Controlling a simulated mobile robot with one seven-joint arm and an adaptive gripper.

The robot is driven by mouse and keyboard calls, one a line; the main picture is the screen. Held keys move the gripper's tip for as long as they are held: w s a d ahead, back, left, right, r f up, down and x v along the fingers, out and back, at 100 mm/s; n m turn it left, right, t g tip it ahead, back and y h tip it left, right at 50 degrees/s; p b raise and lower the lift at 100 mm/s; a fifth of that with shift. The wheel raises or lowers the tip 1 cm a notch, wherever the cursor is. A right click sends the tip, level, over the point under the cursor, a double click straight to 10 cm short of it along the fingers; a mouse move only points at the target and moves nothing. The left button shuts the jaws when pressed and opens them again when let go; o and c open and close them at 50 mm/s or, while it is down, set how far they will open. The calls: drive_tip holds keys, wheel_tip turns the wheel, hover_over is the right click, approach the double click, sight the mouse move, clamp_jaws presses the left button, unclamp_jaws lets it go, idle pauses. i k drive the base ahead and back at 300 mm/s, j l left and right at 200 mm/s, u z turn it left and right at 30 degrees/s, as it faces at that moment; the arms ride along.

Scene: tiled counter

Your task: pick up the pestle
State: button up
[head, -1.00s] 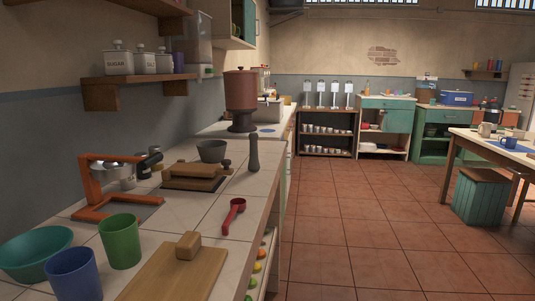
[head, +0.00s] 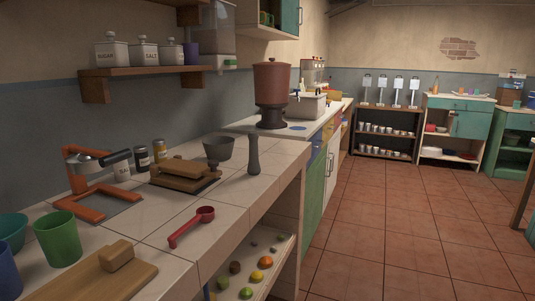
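The pestle (head: 253,155) is dark grey and stands upright on the tiled counter (head: 235,205), close to its right edge. A grey mortar-like bowl (head: 218,149) is just behind it to the left. A wooden press (head: 185,172) sits to the left of the pestle, and a red scoop (head: 191,227) lies in front of it. Nothing touches the pestle as far as I can see. My gripper is not in view.
An orange-framed juicer (head: 90,190), a green cup (head: 57,238) and a cutting board (head: 90,275) crowd the counter's near left. A brown urn (head: 271,92) stands farther back. The shelf below holds several fruits (head: 265,262). The tiled floor (head: 410,225) at right is open.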

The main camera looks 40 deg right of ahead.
sight(253, 168)
drive_tip(key=l+u, duration=0.15)
drive_tip(key=l, duration=1.05)
drive_tip(key=i+l+u, duration=0.1)
drive_tip(key=l, duration=0.55)
drive_tip(key=i+l, duration=0.1)
drive_tip(key=l, duration=0.55)
drive_tip(key=j+u, duration=0.05)
